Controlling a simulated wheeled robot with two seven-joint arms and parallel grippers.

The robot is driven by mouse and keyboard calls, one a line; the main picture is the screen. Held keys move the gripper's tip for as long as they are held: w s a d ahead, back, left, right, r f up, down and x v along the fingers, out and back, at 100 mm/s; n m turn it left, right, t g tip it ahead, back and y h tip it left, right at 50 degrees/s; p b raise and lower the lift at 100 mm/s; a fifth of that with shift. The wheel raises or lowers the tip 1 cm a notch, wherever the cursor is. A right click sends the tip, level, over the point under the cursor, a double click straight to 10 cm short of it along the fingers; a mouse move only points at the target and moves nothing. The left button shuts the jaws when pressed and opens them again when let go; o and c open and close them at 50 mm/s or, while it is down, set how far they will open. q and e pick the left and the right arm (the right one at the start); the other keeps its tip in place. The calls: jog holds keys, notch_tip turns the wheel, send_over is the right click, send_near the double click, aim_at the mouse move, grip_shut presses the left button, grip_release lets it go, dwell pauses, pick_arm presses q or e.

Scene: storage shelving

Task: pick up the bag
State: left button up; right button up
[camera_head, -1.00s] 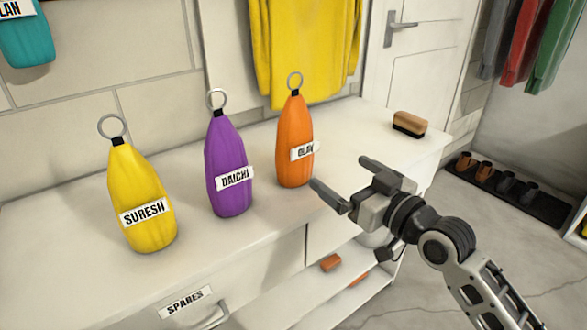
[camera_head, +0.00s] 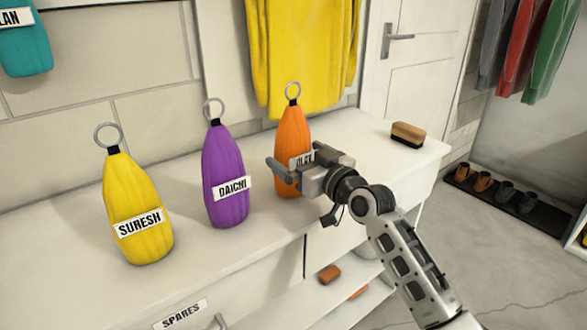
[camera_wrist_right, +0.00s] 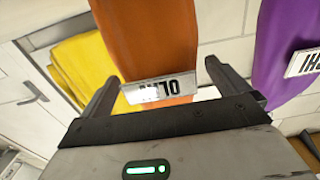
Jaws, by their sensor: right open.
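In the right wrist view the orange bag (camera_wrist_right: 148,35) lies between the two open fingers (camera_wrist_right: 160,74), with the purple bag (camera_wrist_right: 285,45) to the right. Contact cannot be told. My left gripper is not in view.
A teal bag (camera_head: 24,50) shows at the upper left. A brown brush (camera_head: 408,134) lies on the cabinet top (camera_head: 365,135) to the right of my gripper. A yellow garment (camera_head: 300,55) hangs behind the orange bag. Drawers and a lower shelf are below.

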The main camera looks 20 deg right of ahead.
jog(key=shift+x, duration=1.2)
jog(key=shift+r, duration=0.1)
jog(key=c, duration=1.3)
jog(key=shift+o, duration=0.2)
